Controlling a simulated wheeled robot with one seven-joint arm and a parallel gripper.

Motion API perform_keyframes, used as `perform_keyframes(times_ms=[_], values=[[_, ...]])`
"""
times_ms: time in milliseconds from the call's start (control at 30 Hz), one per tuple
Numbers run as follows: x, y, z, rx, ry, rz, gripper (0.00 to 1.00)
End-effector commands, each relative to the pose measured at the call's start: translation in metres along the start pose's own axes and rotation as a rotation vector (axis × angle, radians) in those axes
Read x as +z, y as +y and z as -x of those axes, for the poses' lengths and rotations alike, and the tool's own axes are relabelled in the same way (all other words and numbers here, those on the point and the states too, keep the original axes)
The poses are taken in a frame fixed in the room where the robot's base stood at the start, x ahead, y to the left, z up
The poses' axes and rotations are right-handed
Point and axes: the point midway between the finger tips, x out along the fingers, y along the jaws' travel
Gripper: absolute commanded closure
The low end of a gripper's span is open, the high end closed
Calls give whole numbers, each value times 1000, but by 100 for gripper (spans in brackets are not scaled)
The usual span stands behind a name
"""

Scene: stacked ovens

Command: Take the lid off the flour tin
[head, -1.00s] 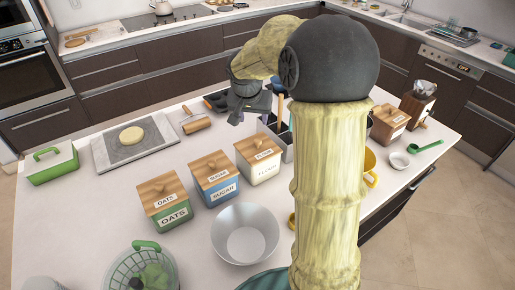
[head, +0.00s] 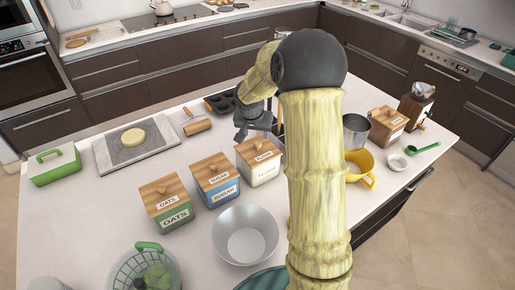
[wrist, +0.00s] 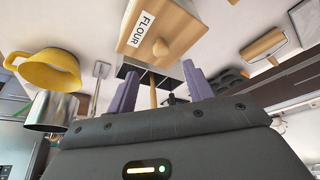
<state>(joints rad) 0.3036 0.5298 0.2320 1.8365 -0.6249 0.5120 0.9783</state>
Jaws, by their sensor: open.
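The flour tin (head: 263,172) is a cream box with a wooden lid (head: 257,150) labelled FLOUR. It stands at the right end of a row with the sugar and oats tins. The lid sits on the tin. In the wrist view the lid (wrist: 148,22) and its round wooden knob (wrist: 160,47) show just beyond my fingertips. My gripper (wrist: 160,82) is open and empty, with its purple-grey fingers apart and the knob clear of them. In the head view my gripper (head: 241,132) is close to the tin's far side; my arm hides part of that area.
The sugar tin (head: 215,182) stands close left of the flour tin, and the oats tin (head: 166,205) beyond it. A metal bowl (head: 245,236) is in front. A yellow mug (head: 361,167) and metal cup (head: 356,134) stand to the right. A rolling pin (head: 198,127) lies behind.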

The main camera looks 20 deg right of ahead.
Motion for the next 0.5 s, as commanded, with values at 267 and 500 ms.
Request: perform_keyframes(times_ms=[267,500], values=[[0,0,-32,-1,-1,0,48],[0,0,-34,-1,1,0,48]])
